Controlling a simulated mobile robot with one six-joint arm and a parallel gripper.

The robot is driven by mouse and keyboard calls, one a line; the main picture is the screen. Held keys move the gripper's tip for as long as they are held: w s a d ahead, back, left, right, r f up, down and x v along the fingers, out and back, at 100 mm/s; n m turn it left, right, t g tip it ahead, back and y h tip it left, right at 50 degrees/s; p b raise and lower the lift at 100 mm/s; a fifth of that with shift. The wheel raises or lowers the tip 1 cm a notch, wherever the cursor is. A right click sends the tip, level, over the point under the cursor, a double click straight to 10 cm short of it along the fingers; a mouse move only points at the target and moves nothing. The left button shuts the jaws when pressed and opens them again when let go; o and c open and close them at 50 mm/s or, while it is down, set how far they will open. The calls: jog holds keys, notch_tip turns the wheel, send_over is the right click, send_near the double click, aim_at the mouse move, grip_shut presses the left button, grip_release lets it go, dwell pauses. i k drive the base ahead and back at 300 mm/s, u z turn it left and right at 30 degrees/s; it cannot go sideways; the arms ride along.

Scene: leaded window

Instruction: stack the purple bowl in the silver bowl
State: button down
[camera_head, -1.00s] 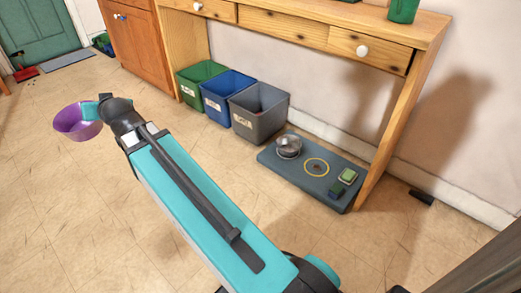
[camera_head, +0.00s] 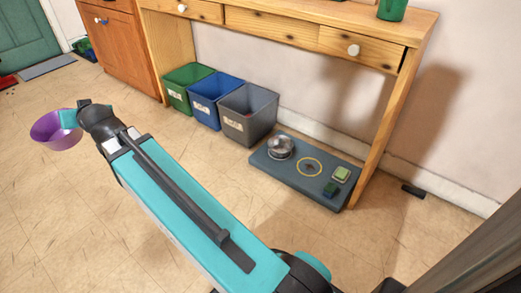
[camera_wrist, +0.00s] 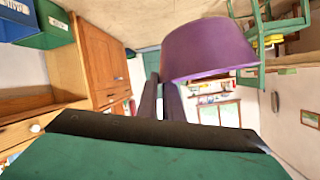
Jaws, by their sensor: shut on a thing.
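The purple bowl (camera_head: 55,131) is in my gripper (camera_head: 70,118), held above the floor at the left of the head view. The bowl is roughly upright there, with its opening facing up. It also shows in the wrist view (camera_wrist: 208,50), beside the dark fingers. My gripper is shut on the bowl's right side. The silver bowl (camera_head: 281,148) sits on the left part of a dark grey mat (camera_head: 285,176) on the floor under the wooden table. The silver bowl is well to the right of my gripper. The grip contact itself is partly hidden.
Green (camera_head: 180,97), blue (camera_head: 207,110) and grey (camera_head: 240,125) bins stand left of the mat. The wooden table (camera_head: 380,110) has a leg at the mat's right. The floor in front is clear.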

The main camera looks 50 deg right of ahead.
aim_at(280, 149)
jog(key=i, duration=0.9)
